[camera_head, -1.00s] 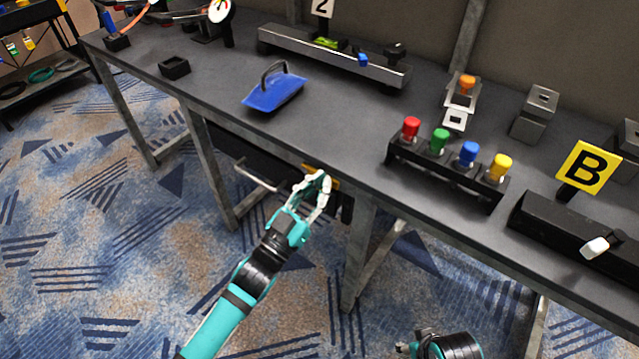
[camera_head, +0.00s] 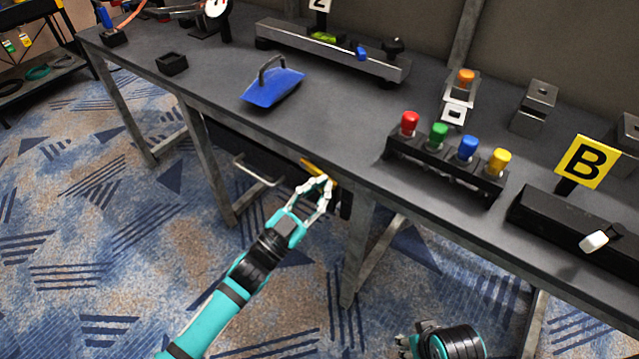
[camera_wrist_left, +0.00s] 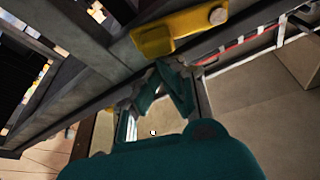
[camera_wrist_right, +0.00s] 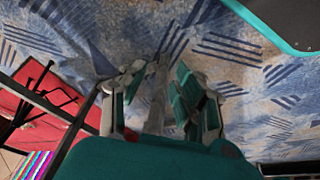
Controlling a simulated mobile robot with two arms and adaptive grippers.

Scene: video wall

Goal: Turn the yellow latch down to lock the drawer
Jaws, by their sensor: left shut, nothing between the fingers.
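The yellow latch (camera_head: 311,168) is at the right end of the dark drawer front (camera_head: 270,157), under the table edge. It lies roughly along the edge, not hanging down. In the left wrist view the latch (camera_wrist_left: 170,36) is a yellow bar with a round pivot at its right end. My left gripper (camera_head: 325,181) is shut and empty, just below and in front of the latch; in the left wrist view its fingertips (camera_wrist_left: 162,68) are close under the bar. Contact cannot be told. My right gripper (camera_wrist_right: 155,85) is open and empty, low over the carpet.
The drawer's metal handle (camera_head: 257,171) sticks out left of my left gripper. A table leg (camera_head: 358,250) stands to its right. The carpeted floor in front is clear.

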